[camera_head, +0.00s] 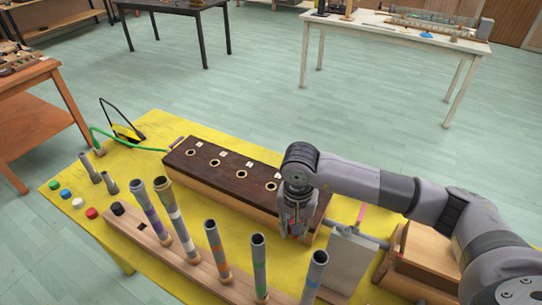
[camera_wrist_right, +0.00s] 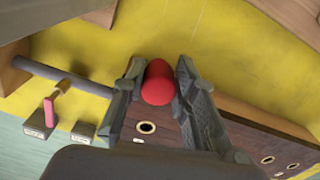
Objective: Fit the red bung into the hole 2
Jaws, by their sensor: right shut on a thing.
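My right gripper (camera_head: 293,230) hangs at the right end of the long dark-topped box (camera_head: 228,169), covering part of it. In the right wrist view, my right gripper (camera_wrist_right: 161,78) is shut on the red bung (camera_wrist_right: 158,84), a rounded red piece between the fingertips. The box top has a row of round light-rimmed holes, each with a small white tag; the numbers are too small to read. One hole (camera_wrist_right: 146,127) shows close to the fingers in the wrist view. The bung is apart from the holes. My left gripper is out of view.
Several grey tubes with coloured bands, such as the orange-banded one (camera_head: 217,250), stand upright in a wooden rack (camera_head: 150,238) in front. Small coloured pieces, including a red one (camera_head: 92,213), lie left. A grey panel (camera_head: 345,262) and wooden box (camera_head: 425,255) stand right.

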